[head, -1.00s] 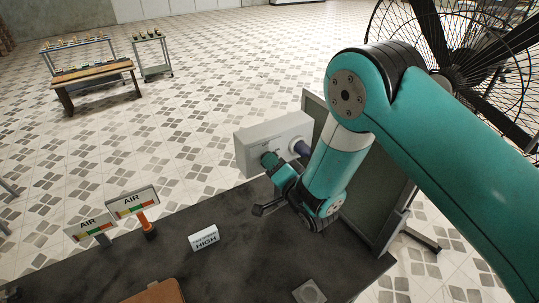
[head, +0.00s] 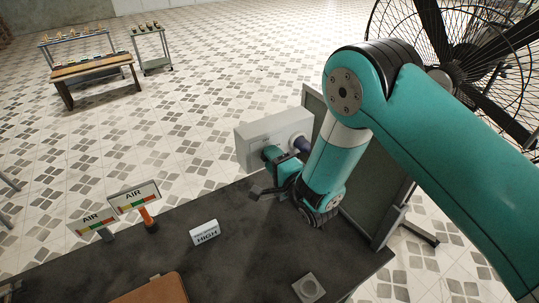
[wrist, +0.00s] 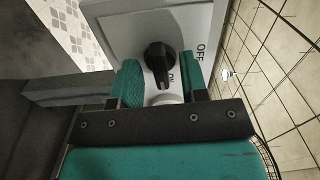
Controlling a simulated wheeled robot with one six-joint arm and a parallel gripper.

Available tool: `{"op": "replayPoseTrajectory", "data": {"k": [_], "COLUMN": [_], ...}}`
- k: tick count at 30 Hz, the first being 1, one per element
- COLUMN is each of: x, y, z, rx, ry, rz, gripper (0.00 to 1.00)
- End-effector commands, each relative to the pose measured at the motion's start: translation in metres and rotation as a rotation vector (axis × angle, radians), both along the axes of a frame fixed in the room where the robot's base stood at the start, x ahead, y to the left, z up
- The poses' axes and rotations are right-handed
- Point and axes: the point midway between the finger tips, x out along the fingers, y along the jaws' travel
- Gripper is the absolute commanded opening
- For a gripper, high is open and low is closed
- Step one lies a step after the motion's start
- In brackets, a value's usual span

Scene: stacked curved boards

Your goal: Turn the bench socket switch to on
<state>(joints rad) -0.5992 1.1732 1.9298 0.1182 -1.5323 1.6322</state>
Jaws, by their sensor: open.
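The bench socket is a pale grey box (head: 262,131) at the back edge of the dark bench. In the wrist view its face (wrist: 115,18) carries a black rotary switch (wrist: 160,58), with an OFF label on the right and an ON label just below the knob. The knob's handle appears to point down the picture, near ON, but its exact setting is hard to tell. My gripper (wrist: 163,68) is open, with one teal finger on each side of the knob. Contact cannot be made out. In the head view my arm partly hides the gripper and the switch.
Two AIR signs (head: 134,197) and a HIGH sign (head: 205,232) stand on the dark bench (head: 245,268). A brown item (head: 155,291) and a small grey square block (head: 308,288) lie at its front. A dark panel and a large fan (head: 455,60) are at the right.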

Motion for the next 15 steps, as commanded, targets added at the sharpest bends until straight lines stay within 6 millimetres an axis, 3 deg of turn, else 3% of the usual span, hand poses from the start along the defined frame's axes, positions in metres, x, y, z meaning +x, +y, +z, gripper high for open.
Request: {"op": "replayPoseTrajectory", "data": {"k": [15], "x": [-0.044], "y": [-0.030], "z": [-0.001], "rx": [-0.001], "ry": [0.003], "rz": [0.000], "gripper": [0.40]}}
